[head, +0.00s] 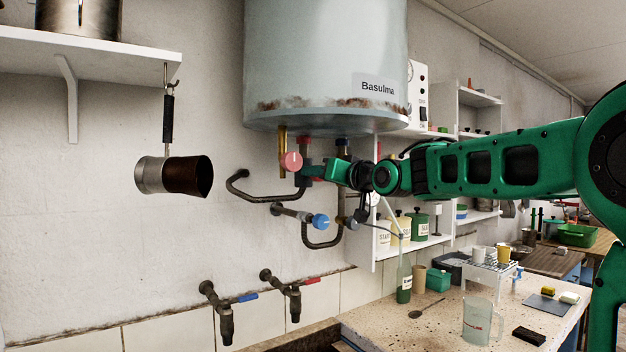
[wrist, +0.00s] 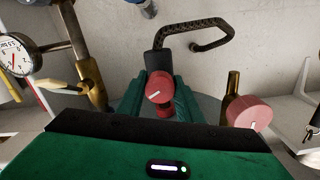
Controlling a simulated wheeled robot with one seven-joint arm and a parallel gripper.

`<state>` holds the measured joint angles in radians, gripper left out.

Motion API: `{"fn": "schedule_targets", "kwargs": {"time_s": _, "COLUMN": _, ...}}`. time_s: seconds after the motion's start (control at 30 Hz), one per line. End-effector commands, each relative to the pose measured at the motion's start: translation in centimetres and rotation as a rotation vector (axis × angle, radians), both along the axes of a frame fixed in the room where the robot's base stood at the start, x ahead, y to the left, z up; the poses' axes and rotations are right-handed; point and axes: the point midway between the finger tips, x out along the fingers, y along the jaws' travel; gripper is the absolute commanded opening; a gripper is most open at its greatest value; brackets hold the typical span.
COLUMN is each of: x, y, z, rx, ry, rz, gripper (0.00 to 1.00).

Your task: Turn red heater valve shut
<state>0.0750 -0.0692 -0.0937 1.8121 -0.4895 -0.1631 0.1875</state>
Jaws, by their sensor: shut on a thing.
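The red valve knob (wrist: 159,88) has a short slanted white mark on its face. It sits on the dark pipework under the heater tank (head: 325,65). In the wrist view, the green fingers of my gripper (wrist: 158,100) stand on either side of this knob, and my gripper is shut on it. In the head view my gripper (head: 318,172) is just below the tank and hides most of that knob. A second, paler red round knob (head: 291,161) with a white mark is on the left, beside a brass pipe; it also shows in the wrist view (wrist: 250,113), apart from the fingers.
A blue knob (head: 320,221) is on the pipe below my gripper. A dark bent pipe (head: 262,197) runs left of it. A gauge (wrist: 15,57) and brass pipework are at the wrist view's left. A pot (head: 175,175) hangs from the left shelf. Wall taps (head: 226,310) are lower down.

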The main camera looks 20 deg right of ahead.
Motion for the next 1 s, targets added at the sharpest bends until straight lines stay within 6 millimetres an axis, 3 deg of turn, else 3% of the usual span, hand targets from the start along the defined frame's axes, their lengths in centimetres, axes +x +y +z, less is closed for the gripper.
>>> {"fn": "schedule_targets", "kwargs": {"time_s": 0.5, "x": -0.03, "y": 0.26, "z": -0.48, "rx": 0.378, "ry": 0.134, "rz": 0.002, "gripper": 0.1}}
{"fn": "schedule_targets", "kwargs": {"time_s": 1.0, "x": -0.03, "y": 0.32, "z": -0.48, "rx": 0.488, "ry": 0.171, "rz": 0.002, "gripper": 0.1}}
